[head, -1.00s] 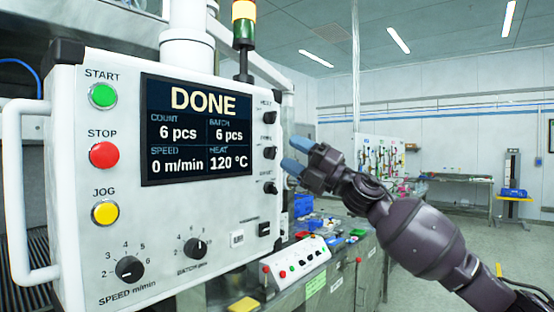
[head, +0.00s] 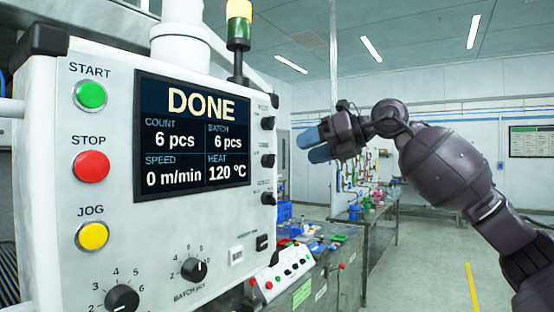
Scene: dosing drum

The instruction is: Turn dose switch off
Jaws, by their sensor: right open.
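The white control panel (head: 150,225) fills the left, its screen (head: 194,137) reading DONE, 6 pcs, 0 m/min and 120 °C. Three small black switches sit in a column at its right edge: upper (head: 268,123), middle (head: 268,160) and lower (head: 267,198). Their labels are too blurred to read, so I cannot tell which is the dose switch or its setting. My right gripper (head: 313,146) is open and empty, its blue fingertips pointing left at about middle-switch height. A gap shows between it and the panel. My left gripper is not in view.
Green START (head: 90,95), red STOP (head: 91,166) and yellow JOG (head: 92,236) buttons line the panel's left. Two dials (head: 122,297) (head: 194,269) sit low. A signal tower (head: 239,25) stands behind. A small button box (head: 283,275) is below right.

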